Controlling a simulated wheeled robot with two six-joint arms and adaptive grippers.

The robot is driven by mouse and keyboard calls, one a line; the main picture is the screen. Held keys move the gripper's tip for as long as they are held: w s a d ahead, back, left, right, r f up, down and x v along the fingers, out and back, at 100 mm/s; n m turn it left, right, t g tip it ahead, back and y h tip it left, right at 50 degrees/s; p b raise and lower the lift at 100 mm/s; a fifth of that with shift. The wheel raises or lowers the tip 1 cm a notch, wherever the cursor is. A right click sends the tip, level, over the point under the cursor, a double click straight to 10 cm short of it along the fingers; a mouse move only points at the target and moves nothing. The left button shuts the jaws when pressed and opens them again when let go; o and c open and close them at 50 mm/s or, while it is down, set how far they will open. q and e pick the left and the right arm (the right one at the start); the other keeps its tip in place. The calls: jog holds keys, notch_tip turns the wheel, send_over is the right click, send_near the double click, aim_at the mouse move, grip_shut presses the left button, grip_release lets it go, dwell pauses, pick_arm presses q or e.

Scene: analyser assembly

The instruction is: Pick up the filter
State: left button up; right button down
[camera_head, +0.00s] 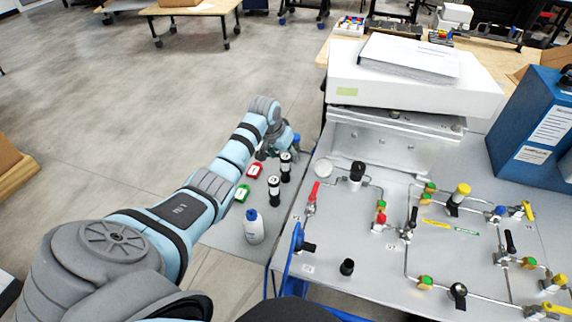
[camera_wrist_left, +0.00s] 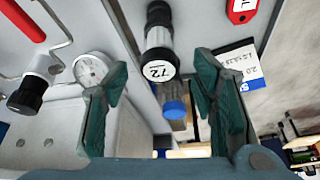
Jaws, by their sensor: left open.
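Two upright black-and-white cylinders that look like filters stand on the grey side shelf in the head view, a far one (camera_head: 286,168) and a near one (camera_head: 274,191). My left gripper (camera_head: 284,147) is at the far one, partly hidden by its own arm. In the left wrist view the open fingers (camera_wrist_left: 162,70) are spread either side of a black-and-white cylinder marked 72 (camera_wrist_left: 160,68). I cannot tell whether they touch it. A blue-ended part (camera_wrist_left: 174,106) shows just beyond it, also between the fingers. My right gripper is not in view.
A red tag (camera_head: 254,170), a green tag (camera_head: 242,193) and a white bottle with a blue cap (camera_head: 254,229) are on the shelf. The panel (camera_head: 340,235) with valves and tubing is close on the right. A red-handled valve (camera_head: 313,195) stands near its left edge.

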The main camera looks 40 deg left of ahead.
pick_arm(q)
jog(key=shift+b+x, duration=0.3)
jog(key=shift+x, duration=0.85)
jog(key=shift+s+r, duration=0.1)
jog(key=shift+s, duration=0.1)
grip_shut()
jog(key=shift+r, duration=0.15)
